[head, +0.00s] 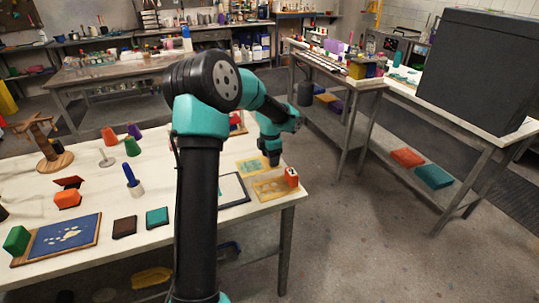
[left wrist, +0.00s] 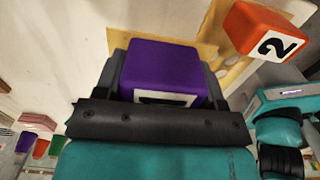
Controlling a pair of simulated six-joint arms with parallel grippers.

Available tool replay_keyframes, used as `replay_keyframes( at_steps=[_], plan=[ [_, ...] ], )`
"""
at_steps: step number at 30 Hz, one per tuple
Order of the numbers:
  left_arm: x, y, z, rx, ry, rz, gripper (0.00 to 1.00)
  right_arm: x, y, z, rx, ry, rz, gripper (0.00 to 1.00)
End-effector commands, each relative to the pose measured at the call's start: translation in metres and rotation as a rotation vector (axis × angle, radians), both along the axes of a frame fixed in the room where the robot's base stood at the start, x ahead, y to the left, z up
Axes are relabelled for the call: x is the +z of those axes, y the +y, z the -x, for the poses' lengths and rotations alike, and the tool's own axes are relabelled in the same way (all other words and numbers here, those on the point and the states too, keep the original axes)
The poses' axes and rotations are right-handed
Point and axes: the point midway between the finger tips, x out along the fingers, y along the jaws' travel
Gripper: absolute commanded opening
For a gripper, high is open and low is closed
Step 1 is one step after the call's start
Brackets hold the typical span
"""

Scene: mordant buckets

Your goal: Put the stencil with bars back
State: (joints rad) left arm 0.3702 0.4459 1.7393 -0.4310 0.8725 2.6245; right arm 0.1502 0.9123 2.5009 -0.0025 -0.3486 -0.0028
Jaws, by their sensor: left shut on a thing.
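My left gripper (head: 272,158) hangs over the far right part of the white table. In the left wrist view it is shut on a purple block (left wrist: 165,70) with a partly hidden white label. The head view does not show this block clearly. Two yellowish stencil plates lie below, a farther one (head: 248,168) and a nearer one (head: 268,190). I cannot tell which has bars. An orange block (head: 291,177) marked "2" sits at the nearer plate's right end; it also shows in the left wrist view (left wrist: 262,32). My right gripper is not in view.
A dark-framed pale panel (head: 233,190) lies left of the stencils. A blue board with pale shapes (head: 65,235), dark and teal squares and coloured cups stand farther left. The table's right edge is close to the orange block; open floor lies beyond.

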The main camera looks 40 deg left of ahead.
Motion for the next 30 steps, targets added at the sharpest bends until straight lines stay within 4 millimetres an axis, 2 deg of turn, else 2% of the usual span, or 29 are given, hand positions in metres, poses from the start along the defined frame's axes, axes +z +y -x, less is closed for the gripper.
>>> replay_keyframes(
  at_steps=[6,12,24,30],
  plan=[
    [-0.005,0.029,-0.029,0.002,0.0,0.0,0.4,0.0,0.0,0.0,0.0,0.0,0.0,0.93],
    [-0.007,0.047,-0.047,0.002,-0.001,0.0,0.4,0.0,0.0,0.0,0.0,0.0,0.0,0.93],
    [-0.007,0.051,-0.05,0.001,0.0,0.001,0.4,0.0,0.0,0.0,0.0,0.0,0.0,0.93],
    [-0.027,0.051,-0.049,0.001,0.003,0.001,0.4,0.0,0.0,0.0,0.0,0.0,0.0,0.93]
  ],
)
